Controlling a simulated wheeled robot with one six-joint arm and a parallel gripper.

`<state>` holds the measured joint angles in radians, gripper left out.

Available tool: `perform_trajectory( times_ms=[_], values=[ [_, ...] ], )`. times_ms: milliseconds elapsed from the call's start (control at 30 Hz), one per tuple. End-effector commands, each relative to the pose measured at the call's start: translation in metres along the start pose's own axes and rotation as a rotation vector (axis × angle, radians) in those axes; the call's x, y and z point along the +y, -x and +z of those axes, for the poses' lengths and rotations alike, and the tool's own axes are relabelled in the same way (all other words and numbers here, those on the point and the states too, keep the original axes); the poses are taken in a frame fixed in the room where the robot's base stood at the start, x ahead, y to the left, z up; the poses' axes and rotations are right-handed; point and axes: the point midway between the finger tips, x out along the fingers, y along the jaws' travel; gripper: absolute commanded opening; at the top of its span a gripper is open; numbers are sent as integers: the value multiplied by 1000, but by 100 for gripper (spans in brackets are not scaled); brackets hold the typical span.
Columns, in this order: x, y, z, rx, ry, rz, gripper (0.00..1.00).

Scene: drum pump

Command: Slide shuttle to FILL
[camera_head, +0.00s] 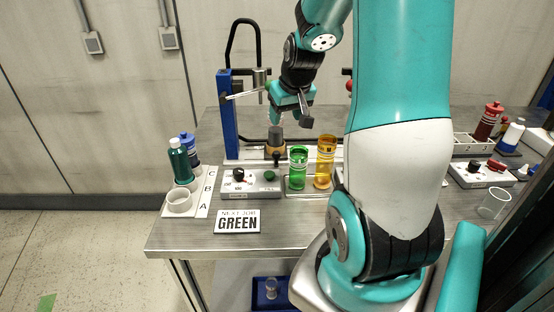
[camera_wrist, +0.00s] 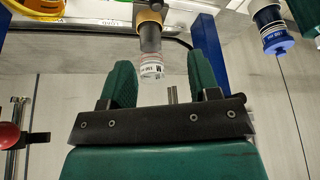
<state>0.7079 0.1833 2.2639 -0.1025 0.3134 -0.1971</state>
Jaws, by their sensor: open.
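A dark grey upright cylinder with a gold-brown base (camera_head: 275,149), which looks like the shuttle, sits on the rail behind the control box. In the wrist view, the dark cylinder (camera_wrist: 150,37) is at top centre, with a clear labelled cup (camera_wrist: 151,69) at its lower end. My gripper (camera_head: 290,116) points down just above and slightly right of the cylinder. Its green fingers are apart in the wrist view (camera_wrist: 163,82), with the clear cup showing between and beyond them. Nothing is gripped. The FILL mark is not readable; rail lettering (camera_wrist: 108,22) shows upside down, perhaps LOAD.
A blue post (camera_head: 228,125) stands left of the shuttle. Green (camera_head: 298,168) and amber (camera_head: 325,160) containers stand close at right. The control box (camera_head: 250,183) and a GREEN sign (camera_head: 238,221) are in front. A tray (camera_head: 204,202) with bottles is at left.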

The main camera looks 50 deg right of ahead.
Motion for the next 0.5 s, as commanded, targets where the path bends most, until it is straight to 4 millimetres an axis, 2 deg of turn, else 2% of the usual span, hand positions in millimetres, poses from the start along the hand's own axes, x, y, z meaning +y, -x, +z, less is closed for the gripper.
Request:
perform_trajectory(
  times_ms=[67, 167, 500],
  values=[
    [7, -8, 0, 0, -12, 9, 56],
    [7, -20, 0, -2, -12, 9, 56],
    [6, -95, 1, -5, -9, 8, 56]
  ],
)
